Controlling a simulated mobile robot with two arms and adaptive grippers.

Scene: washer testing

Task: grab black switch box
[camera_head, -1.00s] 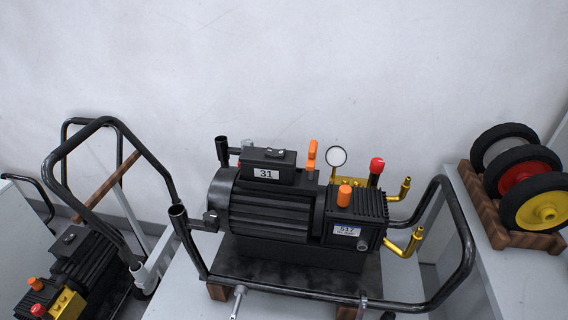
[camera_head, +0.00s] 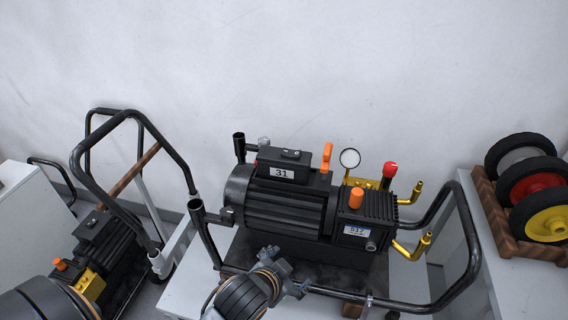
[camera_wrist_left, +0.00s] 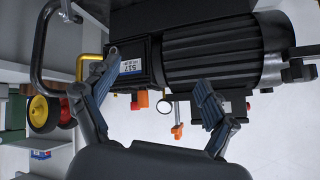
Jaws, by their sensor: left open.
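The black switch box (camera_head: 283,165), labelled 31, sits on top of the black ribbed motor of the pump (camera_head: 283,210). My left gripper (camera_head: 288,271) has come in from the lower left in the head view. It is in front of the motor, lower in the picture than the box, and apart from it. In the left wrist view the pump is upside down, and my left gripper's fingers (camera_wrist_left: 156,68) are spread and empty. The box (camera_wrist_left: 236,102) is partly hidden there behind the right finger. My right gripper is not in view.
A black tubular frame (camera_head: 462,232) surrounds the pump, with its rail near my left gripper. Orange caps, a gauge (camera_head: 350,158) and brass pipes (camera_head: 412,245) stick out. Another pump cart (camera_head: 120,190) stands at left, wheels (camera_head: 535,190) at right. Above the box is free room.

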